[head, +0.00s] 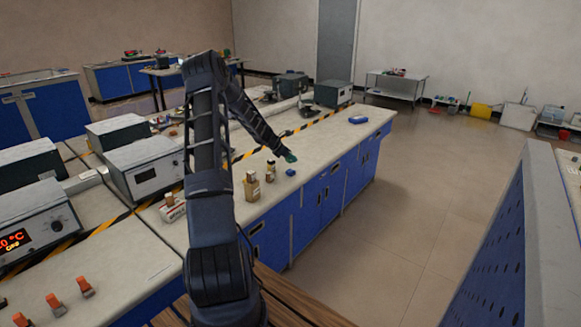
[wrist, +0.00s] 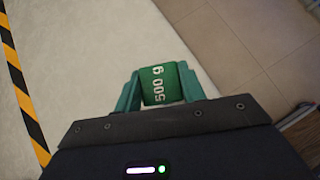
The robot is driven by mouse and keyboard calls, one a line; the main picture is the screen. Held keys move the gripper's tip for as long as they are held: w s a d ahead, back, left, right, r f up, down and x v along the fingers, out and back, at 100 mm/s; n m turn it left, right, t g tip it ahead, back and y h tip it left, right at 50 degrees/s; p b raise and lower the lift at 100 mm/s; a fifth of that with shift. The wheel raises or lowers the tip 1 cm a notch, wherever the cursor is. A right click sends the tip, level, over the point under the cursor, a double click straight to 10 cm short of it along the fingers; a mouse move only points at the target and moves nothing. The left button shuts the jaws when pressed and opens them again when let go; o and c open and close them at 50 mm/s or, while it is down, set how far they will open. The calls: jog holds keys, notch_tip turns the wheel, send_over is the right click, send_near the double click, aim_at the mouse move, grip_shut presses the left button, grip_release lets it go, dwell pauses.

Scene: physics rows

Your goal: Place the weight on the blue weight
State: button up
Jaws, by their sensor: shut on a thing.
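A green weight (wrist: 160,86) marked "500 g" sits between the two teal fingers of my gripper (wrist: 159,72) in the wrist view. My gripper (head: 290,156) is shut on it and shows small in the head view, above the right part of the bench. A small blue object (head: 290,172), which looks like the blue weight, stands on the bench near the front edge, just below my gripper in the head view. The blue weight does not show in the wrist view. The exact height of the green weight above the bench cannot be told.
Tan bottles (head: 252,187) stand on the bench (head: 325,150) left of the blue object. A flat blue item (head: 358,120) lies farther right. Grey instruments (head: 145,165) fill the left. Yellow-black tape (wrist: 22,85) runs along the bench. The bench top around the blue object is mostly clear.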

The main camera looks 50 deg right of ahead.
aim_at(290, 170)
jog(key=shift+f, duration=2.65)
jog(key=shift+f, duration=0.1)
jog(key=o, duration=1.3)
jog(key=shift+o, duration=0.2)
